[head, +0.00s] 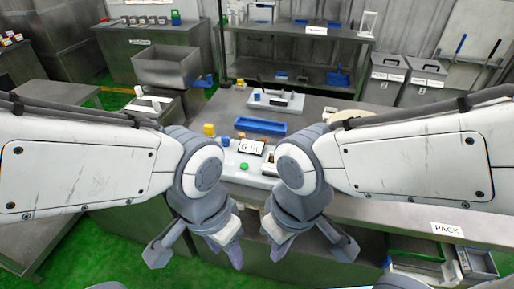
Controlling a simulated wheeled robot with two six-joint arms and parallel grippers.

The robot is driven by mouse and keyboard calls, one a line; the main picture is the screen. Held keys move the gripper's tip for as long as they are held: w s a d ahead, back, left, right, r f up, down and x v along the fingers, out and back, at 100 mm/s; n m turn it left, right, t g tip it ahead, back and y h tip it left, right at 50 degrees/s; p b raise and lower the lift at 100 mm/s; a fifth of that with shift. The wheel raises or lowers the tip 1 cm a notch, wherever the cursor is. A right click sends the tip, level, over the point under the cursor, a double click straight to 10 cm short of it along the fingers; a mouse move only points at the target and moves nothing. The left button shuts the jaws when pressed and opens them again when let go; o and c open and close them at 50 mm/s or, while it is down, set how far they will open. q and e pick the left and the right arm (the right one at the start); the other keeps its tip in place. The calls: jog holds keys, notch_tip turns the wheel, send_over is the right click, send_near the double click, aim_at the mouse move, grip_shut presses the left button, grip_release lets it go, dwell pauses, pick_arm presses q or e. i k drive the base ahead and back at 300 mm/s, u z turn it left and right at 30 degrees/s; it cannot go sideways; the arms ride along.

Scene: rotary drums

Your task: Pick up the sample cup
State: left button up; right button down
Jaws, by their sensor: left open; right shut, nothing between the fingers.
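I cannot tell for sure which item is the sample cup. A small yellow object (209,130) and a small blue one (226,142) stand at the back left of a light grey console on the bench, beyond both grippers. My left gripper (227,249) is open and points down in front of the bench's near edge. My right gripper (279,247) is shut and empty, also pointing down there. The two grippers hang apart from each other. My wrists hide parts of the console.
The console has a display (251,147) and a green button (244,166). A blue tray (260,126) lies behind it, and a white device (275,101) farther back. A metal hopper (166,67) stands back left.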

aim_at(269, 167)
jog(key=u, duration=0.35)
jog(key=k, duration=1.25)
jog(key=u, duration=1.2)
jog(key=i, duration=2)
jog(key=z, duration=0.5)
jog(key=i, duration=0.75)
jog(key=z, duration=1.35)
jog(key=i, duration=0.5)
jog(key=z, duration=0.4)
